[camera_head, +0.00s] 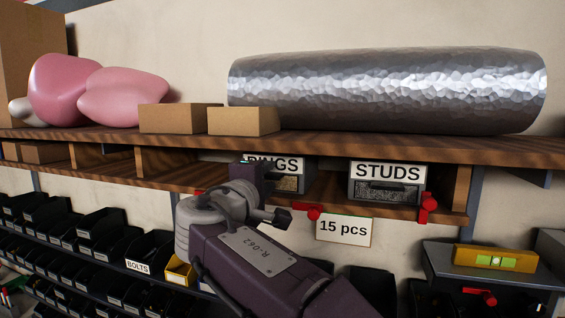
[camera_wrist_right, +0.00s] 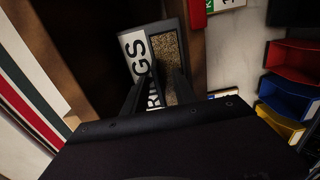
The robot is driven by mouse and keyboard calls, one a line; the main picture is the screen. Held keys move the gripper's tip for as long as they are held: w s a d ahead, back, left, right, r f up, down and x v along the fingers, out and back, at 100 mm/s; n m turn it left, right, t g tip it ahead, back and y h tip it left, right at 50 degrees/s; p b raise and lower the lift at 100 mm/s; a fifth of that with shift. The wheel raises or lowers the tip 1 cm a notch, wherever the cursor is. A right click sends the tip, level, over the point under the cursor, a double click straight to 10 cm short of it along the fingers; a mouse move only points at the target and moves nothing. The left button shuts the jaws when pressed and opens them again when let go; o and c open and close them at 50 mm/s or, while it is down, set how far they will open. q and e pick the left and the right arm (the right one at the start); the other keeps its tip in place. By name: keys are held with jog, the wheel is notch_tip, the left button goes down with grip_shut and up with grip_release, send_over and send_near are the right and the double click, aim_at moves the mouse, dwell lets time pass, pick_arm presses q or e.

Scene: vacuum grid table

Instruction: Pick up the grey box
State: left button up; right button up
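A grey box labelled RINGS (camera_head: 290,183) stands on the lower wooden shelf in the head view, partly hidden behind my right arm and gripper. Its label and speckled front panel also show in the right wrist view (camera_wrist_right: 168,52), tilted in the picture. A second grey box, labelled STUDS (camera_head: 388,186), stands on the same shelf to the right. My right gripper (camera_wrist_right: 160,80) is at the front of the RINGS box, its two dark fingers apart, with part of the label visible between them. Whether the fingers touch the box I cannot tell. My left gripper is not in view.
The upper shelf (camera_head: 340,146) holds pink rounded shapes, cardboard boxes and a large silver cylinder (camera_head: 390,90). Red clamps (camera_head: 428,207) and a "15 pcs" sign (camera_head: 343,230) are at the lower shelf's front edge. Black bins (camera_head: 100,225) line the lower left.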

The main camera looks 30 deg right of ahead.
jog(key=shift+s, duration=0.1)
grip_shut()
jog(key=shift+s, duration=0.2)
jog(key=shift+r, duration=0.15)
dwell(0.8)
